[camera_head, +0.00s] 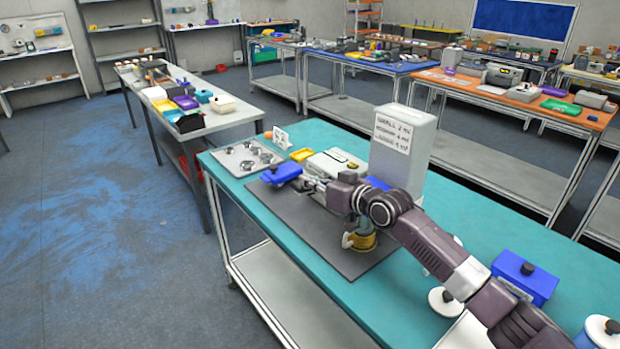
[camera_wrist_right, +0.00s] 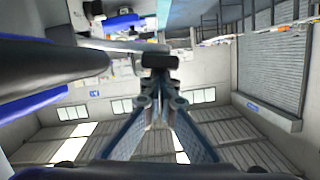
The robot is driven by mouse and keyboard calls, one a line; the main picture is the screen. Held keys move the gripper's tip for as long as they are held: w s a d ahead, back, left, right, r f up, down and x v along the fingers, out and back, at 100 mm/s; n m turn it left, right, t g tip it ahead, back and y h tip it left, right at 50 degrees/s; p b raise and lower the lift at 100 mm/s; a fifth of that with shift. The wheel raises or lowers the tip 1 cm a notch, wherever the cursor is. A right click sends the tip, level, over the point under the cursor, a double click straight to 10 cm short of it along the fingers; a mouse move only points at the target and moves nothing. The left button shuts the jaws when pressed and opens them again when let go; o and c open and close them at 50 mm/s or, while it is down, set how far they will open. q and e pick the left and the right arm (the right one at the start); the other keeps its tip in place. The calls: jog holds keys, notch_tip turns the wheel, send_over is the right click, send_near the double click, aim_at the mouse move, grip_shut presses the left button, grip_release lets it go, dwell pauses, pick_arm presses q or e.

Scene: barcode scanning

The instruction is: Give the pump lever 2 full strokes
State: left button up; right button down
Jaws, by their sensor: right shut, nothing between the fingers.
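A small brass-coloured, pump-like body (camera_head: 362,242) with a pale knob on its left stands on the grey mat, partly hidden under my right arm. I cannot make out the pump lever for certain. A blue block-like piece (camera_head: 281,173) shows at the far end of my right arm, above the mat's far left part. My right gripper (camera_head: 312,184) is near that blue piece. In the wrist view, the right gripper (camera_wrist_right: 160,62) is shut with its fingertips together and nothing between them. A pale bar (camera_wrist_right: 125,45) passes close by the fingertips; whether they touch is unclear. My left gripper is out of view.
A tall grey box (camera_head: 420,150) with a printed sign stands behind my right arm. A blue box (camera_head: 525,277) stands at right. The mat's front left is clear.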

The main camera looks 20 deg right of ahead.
aim_at(300, 194)
jog(key=shift+s+a+f+n+h, duration=0.15)
jog(key=shift+a+f+n, duration=0.2)
jog(key=shift+f, duration=0.2)
jog(key=shift+s+a+f+n+h, duration=0.15)
jog(key=shift+a+f+n, duration=0.15)
jog(key=shift+f, duration=0.25)
jog(key=shift+a+f+n+t+h, duration=0.3)
jog(key=shift+f+n+h, duration=0.3)
jog(key=shift+n, duration=0.45)
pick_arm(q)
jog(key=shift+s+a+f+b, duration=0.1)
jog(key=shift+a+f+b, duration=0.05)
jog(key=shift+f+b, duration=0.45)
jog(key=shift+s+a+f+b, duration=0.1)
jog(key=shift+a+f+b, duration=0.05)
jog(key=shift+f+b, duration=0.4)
pick_arm(e)
notch_tip(300, 194, down, 3)
jog(key=n+t+h, duration=0.1)
jog(key=n, duration=0.4)
jog(key=shift+s+f, duration=0.1)
jog(key=shift+f, duration=0.05)
jog(key=shift+d, duration=0.1)
